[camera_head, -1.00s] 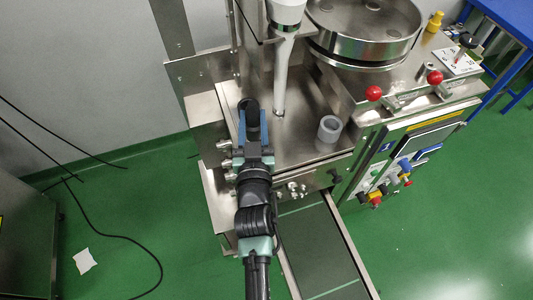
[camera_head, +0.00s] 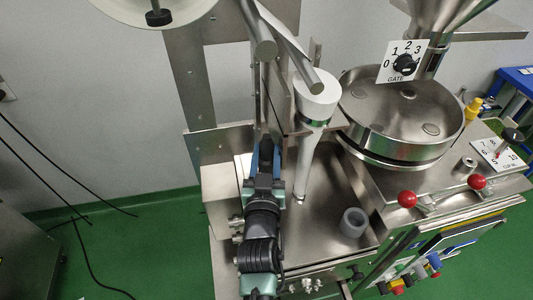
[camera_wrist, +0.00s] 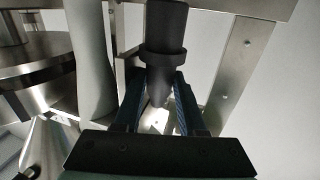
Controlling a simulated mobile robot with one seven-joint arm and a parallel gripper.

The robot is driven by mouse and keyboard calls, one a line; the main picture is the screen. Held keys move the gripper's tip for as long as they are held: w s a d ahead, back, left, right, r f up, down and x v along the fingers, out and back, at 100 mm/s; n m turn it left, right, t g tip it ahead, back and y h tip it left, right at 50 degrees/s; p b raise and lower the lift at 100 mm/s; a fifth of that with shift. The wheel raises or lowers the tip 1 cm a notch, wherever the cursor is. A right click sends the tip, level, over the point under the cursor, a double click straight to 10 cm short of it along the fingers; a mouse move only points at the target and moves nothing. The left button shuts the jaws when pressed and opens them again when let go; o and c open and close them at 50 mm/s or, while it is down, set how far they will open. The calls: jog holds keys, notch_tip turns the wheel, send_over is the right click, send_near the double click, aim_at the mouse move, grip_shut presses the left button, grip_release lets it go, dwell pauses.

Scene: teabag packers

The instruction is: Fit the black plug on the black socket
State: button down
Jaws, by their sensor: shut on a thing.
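My gripper (camera_wrist: 156,85) is shut on the black plug (camera_wrist: 165,28), a dark cylinder with a wider collar and a narrower tapered end between the blue fingers. In the head view my gripper (camera_head: 265,165) points up the picture, beside a metal bar and left of the white tube. The plug is mostly hidden or hard to make out there. I cannot surely identify the black socket in either view.
A white vertical tube (camera_head: 305,155) stands close to the right of my gripper. A grey ring-shaped cup (camera_head: 353,222) sits on the steel deck (camera_head: 325,235). A round steel drum (camera_head: 400,120) is at the right. A black knob (camera_head: 158,17) hangs at the upper left.

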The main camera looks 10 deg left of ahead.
aim_at(266, 170)
jog(key=shift+f+b, duration=2.85)
jog(key=shift+b, duration=0.05)
jog(key=shift+f+b, duration=2.8)
jog(key=shift+b, duration=0.25)
jog(key=shift+r, duration=0.2)
jog(key=shift+r+p, duration=2.15)
jog(key=shift+r, duration=0.1)
